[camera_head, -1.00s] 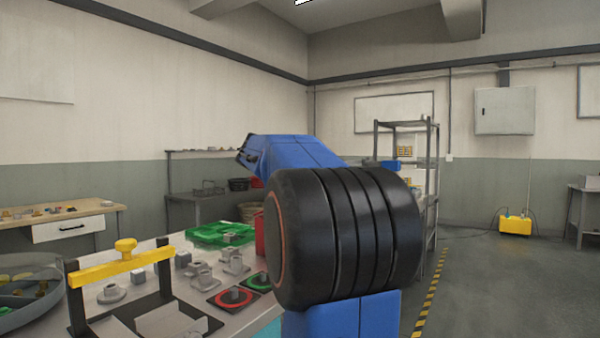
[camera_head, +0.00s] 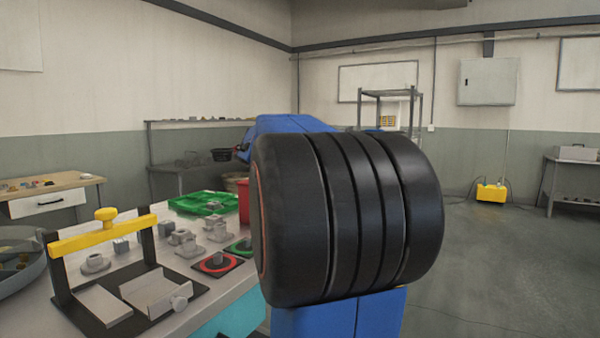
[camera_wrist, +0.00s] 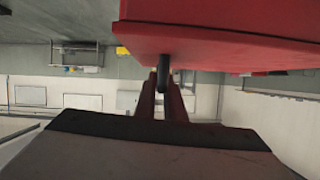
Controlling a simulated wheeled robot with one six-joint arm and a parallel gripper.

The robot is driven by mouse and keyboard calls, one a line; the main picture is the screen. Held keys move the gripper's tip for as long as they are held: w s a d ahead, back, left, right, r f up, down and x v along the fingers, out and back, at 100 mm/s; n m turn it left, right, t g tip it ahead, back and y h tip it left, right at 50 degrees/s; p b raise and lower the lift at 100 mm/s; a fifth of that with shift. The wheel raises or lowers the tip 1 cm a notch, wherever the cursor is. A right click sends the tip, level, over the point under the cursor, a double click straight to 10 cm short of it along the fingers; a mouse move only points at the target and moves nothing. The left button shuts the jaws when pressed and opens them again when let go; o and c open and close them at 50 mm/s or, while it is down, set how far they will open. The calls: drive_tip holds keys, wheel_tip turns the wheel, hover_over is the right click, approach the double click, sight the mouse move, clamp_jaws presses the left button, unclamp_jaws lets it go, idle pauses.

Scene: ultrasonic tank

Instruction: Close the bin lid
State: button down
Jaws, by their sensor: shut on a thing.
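In the wrist view, which is upside down, a large red body (camera_wrist: 215,47) fills the top right. It looks like the bin or its lid; which part I cannot tell for sure. A short dark handle (camera_wrist: 163,62) sticks out from its edge. My gripper (camera_wrist: 162,84) is shut on this handle, one finger on each side. In the head view, part of a red bin (camera_head: 243,200) shows behind the bench, left of my arm. My arm hides most of it, and my gripper is hidden there.
The bench (camera_head: 210,315) at left carries a black fixture with a yellow bar (camera_head: 100,235), a green tray (camera_head: 203,203) and several small metal parts. A grey shelf rack (camera_head: 420,105) stands behind my arm. The floor (camera_head: 500,270) at right is clear.

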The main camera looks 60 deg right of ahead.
drive_tip(key=shift+f, duration=0.25)
drive_tip(key=c, duration=1.8)
unclamp_jaws()
drive_tip(key=shift+c, duration=0.2)
drive_tip(key=shift+a+r, duration=0.1)
drive_tip(key=shift+r, duration=0.05)
drive_tip(key=shift+a+r, duration=0.15)
drive_tip(key=shift+a, duration=0.2)
drive_tip(key=v, duration=1.6)
drive_tip(key=shift+a, duration=0.15)
drive_tip(key=shift+s, duration=0.1)
